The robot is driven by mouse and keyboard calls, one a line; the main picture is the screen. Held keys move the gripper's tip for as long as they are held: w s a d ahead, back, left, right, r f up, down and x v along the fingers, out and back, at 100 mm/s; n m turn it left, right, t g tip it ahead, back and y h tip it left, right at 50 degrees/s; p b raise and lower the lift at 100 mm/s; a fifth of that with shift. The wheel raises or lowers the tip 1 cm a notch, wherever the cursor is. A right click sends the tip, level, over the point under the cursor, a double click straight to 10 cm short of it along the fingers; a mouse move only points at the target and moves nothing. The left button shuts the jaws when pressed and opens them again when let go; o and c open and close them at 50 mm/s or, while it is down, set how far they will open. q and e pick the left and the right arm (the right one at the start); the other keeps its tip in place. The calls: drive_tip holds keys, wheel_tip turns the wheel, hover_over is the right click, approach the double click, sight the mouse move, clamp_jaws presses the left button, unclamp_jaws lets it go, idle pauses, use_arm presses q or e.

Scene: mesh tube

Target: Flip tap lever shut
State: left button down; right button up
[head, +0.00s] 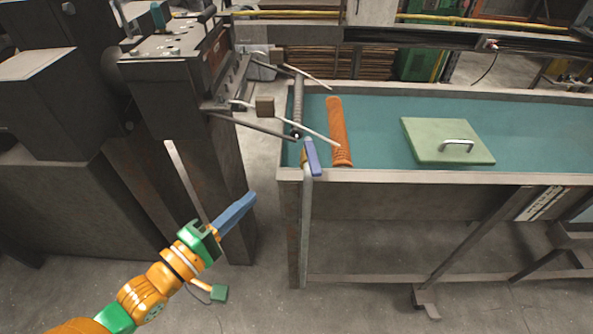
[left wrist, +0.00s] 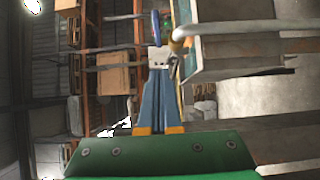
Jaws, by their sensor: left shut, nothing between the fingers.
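The tap lever (head: 312,157) is a blue handle on a small brass tap at the near left corner of the teal-floored trough. In the head view it stands close to upright, leaning slightly. In the left wrist view the blue lever (left wrist: 155,27) shows beyond my fingertips, with the yellowish tap body (left wrist: 178,36) to its right. My left gripper (head: 251,198) has its blue fingers together and empty, left of and below the lever, apart from it. The shut fingers also show in the left wrist view (left wrist: 158,74). My right gripper is out of view.
An orange mesh tube (head: 340,130) lies in the trough (head: 430,177) just right of the tap. A green plate with a handle (head: 430,137) lies farther right. Dark machinery (head: 180,100) with thin rods reaching toward the trough stands at the left. A pipe (head: 304,230) runs down below the tap.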

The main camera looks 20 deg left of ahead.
use_arm(q)
drive_tip(key=p, duration=0.1)
approach(312, 160)
drive_tip(key=w+a, duration=0.3)
drive_tip(key=w, duration=0.1)
drive_tip(key=d, duration=0.1)
drive_tip(key=w+d+p, duration=0.1)
drive_tip(key=w+d+f, duration=0.1)
drive_tip(key=d, duration=0.1)
drive_tip(key=shift+a, duration=0.1)
